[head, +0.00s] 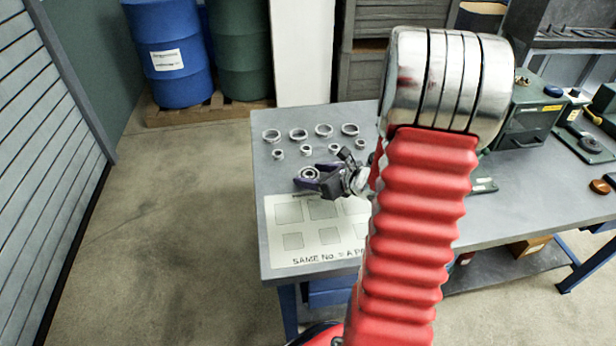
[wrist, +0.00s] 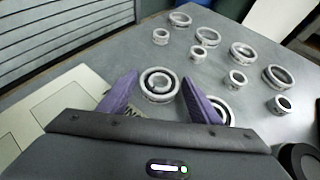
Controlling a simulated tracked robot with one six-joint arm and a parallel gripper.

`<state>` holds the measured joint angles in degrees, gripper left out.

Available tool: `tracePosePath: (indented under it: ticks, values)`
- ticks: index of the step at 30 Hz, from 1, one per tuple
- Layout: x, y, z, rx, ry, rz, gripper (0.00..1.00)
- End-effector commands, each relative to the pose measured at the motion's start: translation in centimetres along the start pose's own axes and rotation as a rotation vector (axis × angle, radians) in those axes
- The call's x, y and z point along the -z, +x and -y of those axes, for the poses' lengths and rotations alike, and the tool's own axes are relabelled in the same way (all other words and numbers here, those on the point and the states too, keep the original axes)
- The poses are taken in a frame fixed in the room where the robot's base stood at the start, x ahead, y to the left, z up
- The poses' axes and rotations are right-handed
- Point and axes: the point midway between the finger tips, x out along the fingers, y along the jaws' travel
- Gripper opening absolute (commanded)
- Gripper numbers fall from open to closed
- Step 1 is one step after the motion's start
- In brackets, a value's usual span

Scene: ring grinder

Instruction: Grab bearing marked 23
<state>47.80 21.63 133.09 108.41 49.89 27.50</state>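A round metal bearing (wrist: 160,86) with an inner race lies flat on the grey table, between the two purple fingers of my gripper (wrist: 158,78) in the wrist view. The fingers are apart, one on each side of it, with a slim gap showing. It also shows in the head view (head: 308,173) at my gripper (head: 311,180). A second bearing (wrist: 221,106) sits just right of the right finger and is partly hidden by it. No number can be read on either bearing.
Several large and small plain rings (head: 298,134) stand in two rows behind my gripper. A white sheet with grey squares (head: 285,242) lies at the table's front left. Green machines (head: 530,112) stand to the right. My red arm hides the table's middle.

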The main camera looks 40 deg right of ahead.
Motion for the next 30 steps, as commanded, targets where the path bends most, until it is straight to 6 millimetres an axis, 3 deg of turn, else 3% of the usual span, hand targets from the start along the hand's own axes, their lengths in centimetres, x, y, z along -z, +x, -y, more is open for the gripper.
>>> tracePosePath:
  ticks: [16,30]
  values:
    - [0.0,0.0,0.0,0.001,0.0,0.0,0.2]
    - [-1.0,-0.5,0.1,0.002,-0.002,0.003,0.19]
